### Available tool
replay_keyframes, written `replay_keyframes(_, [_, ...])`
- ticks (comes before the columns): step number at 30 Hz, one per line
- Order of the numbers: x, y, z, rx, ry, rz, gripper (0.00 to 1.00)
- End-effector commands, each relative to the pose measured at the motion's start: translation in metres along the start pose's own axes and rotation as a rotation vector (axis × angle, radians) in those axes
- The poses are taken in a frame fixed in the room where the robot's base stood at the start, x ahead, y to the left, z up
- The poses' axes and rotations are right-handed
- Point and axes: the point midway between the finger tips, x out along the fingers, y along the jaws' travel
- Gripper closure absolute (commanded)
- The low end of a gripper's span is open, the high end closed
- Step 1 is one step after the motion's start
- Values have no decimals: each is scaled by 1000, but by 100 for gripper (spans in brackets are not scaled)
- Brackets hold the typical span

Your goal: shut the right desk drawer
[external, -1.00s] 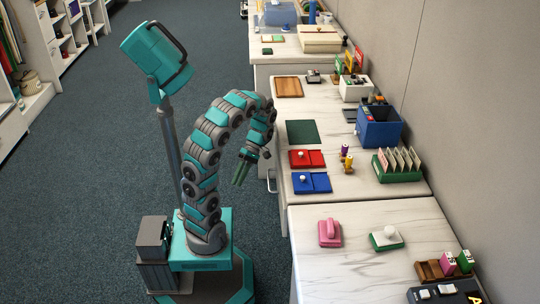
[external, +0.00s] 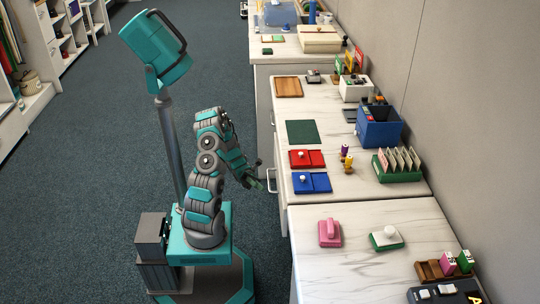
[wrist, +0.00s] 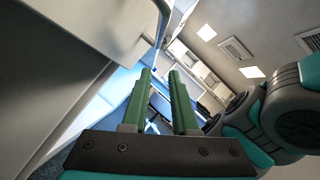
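The middle desk (external: 350,190) has a white marbled top, and its front faces my base. A right drawer handle (external: 271,181) shows as a small pale loop on that front; how far its drawer stands out is hard to tell. My gripper (external: 262,184) is low beside this handle, and contact cannot be made out. In the wrist view my two green fingers (wrist: 161,75) are parallel with a narrow gap and nothing seen between them. Pale grey furniture panels (wrist: 55,75) fill the left of that view, close to the fingers.
A blue tray (external: 312,183) and a red tray (external: 307,159) lie near the desk's front edge. A nearer desk (external: 362,265) carries a pink block (external: 330,233) and a white-knobbed green block (external: 386,238). Carpeted floor (external: 100,160) is clear to the left.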

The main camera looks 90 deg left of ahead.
Motion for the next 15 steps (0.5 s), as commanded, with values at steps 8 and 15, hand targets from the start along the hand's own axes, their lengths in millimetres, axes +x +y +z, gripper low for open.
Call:
replay_keyframes(8, [-12, 4, 21, 63, -252, 6, 73])
replay_keyframes(15, [-4, 4, 25, 69, -269, 7, 73])
